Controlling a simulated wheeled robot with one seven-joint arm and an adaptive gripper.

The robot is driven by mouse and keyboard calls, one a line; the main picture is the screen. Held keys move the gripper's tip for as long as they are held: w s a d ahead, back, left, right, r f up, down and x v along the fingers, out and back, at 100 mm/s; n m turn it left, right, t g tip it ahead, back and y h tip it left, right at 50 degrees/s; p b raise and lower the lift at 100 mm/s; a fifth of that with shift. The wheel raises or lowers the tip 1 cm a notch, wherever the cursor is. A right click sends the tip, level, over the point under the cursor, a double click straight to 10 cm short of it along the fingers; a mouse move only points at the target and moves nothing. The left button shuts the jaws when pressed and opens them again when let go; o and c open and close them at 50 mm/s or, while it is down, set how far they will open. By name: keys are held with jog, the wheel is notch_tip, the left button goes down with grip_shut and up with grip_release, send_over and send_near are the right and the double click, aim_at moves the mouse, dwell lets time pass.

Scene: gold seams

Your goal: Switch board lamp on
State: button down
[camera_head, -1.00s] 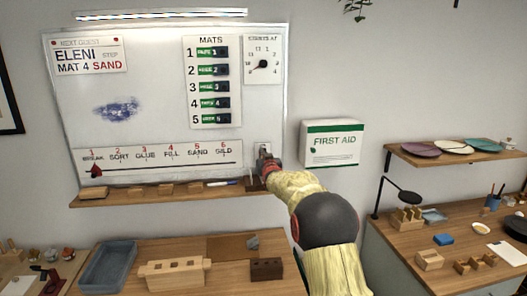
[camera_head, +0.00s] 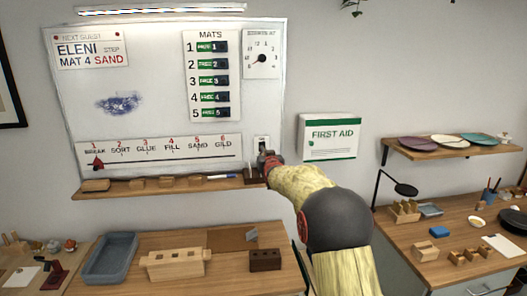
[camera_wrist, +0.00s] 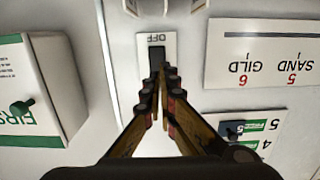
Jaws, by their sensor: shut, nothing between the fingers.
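The switch is a white plate (camera_wrist: 170,42) with a dark rocker (camera_wrist: 156,56). The word OFF shows upside down on it in the wrist view. In the head view the switch plate (camera_head: 262,143) is at the whiteboard's lower right corner. My gripper (camera_wrist: 161,72) is shut and empty, its fingertips over or just in front of the rocker. I cannot tell whether they touch it. The fingers hide part of the plate. In the head view my gripper (camera_head: 267,160) is just below the plate. The board lamp (camera_head: 160,10) is a pale bar above the whiteboard; I cannot tell whether it is lit.
The first aid box (camera_head: 331,137) is on the wall right of the switch. A narrow ledge (camera_head: 130,190) with small blocks and a marker runs under the whiteboard (camera_head: 150,75). A workbench (camera_head: 210,275) with a grey tray (camera_head: 110,258) stands below.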

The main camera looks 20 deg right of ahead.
jog(key=v, duration=0.7)
jog(key=shift+s+r, duration=0.2)
jog(key=shift+r, duration=0.15)
jog(key=s+a+f+g+y, duration=0.15)
jog(key=s+f+g, duration=0.35)
jog(key=f, duration=0.8)
jog(key=s+a+f+g, duration=0.3)
jog(key=s+a+f, duration=0.1)
jog(key=s, duration=0.6)
jog(key=s+a+r+n+g+y, duration=0.1)
jog(key=s+a, duration=0.5)
jog(key=s, duration=0.7)
jog(key=s+a+r+n+g+y, duration=0.1)
jog(key=s+a, duration=0.5)
jog(key=s, duration=0.7)
jog(key=s+a+r+n+y, duration=0.1)
jog(key=s+a+r, duration=0.2)
jog(key=s, duration=1.1)
jog(key=shift+a+g, duration=0.4)
jog(key=shift+a, duration=1.2)
